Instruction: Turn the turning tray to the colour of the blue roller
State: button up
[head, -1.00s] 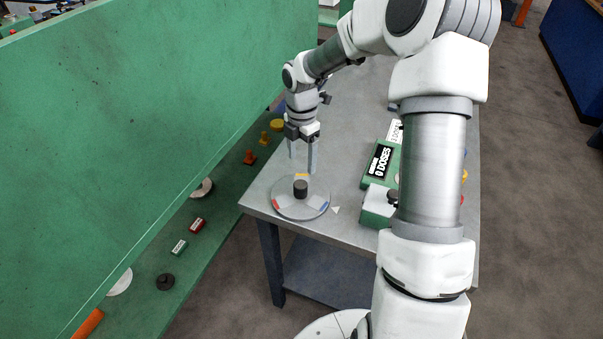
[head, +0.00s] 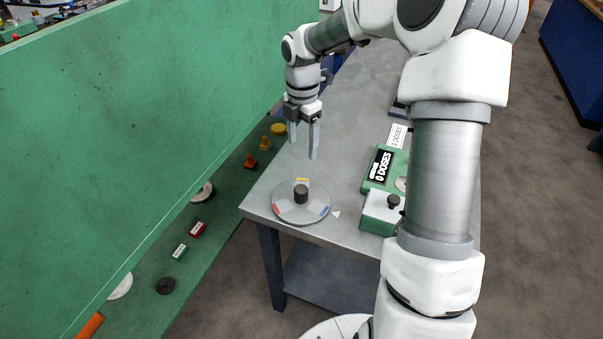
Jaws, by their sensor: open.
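The turning tray (head: 288,215) is a round grey disc near the front left corner of the grey table, with a dark upright knob (head: 301,194) at its middle. Its rim bears a yellow mark (head: 302,180) at the back, a red mark (head: 276,209) at front left and a blue mark (head: 324,210) at front right. A white pointer (head: 336,214) lies beside the tray, close to the blue mark. My gripper (head: 303,150) is open and empty, pointing down, above and behind the tray, apart from it. I cannot make out a blue roller.
A green device (head: 380,166) reading "0 DOSES" and a green box with a black knob (head: 380,212) stand right of the tray, partly behind my arm. A green wall (head: 130,130) and a ledge with small parts run along the left. The tabletop between is clear.

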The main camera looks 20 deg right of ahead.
aim_at(301, 189)
jog(key=f+n+b, duration=0.1)
jog(key=f+n, duration=0.1)
jog(key=f, duration=0.3)
jog(key=f+n+b, duration=0.2)
jog(key=f, duration=0.4)
jog(key=f+n+b, duration=0.1)
jog(key=f+n, duration=0.1)
jog(key=f, duration=0.4)
jog(key=shift+s+a+b, duration=0.1)
jog(key=shift+a+b, duration=0.1)
jog(key=shift+b, duration=0.2)
grip_shut()
jog(key=shift+r, duration=0.15)
dwell(0.9)
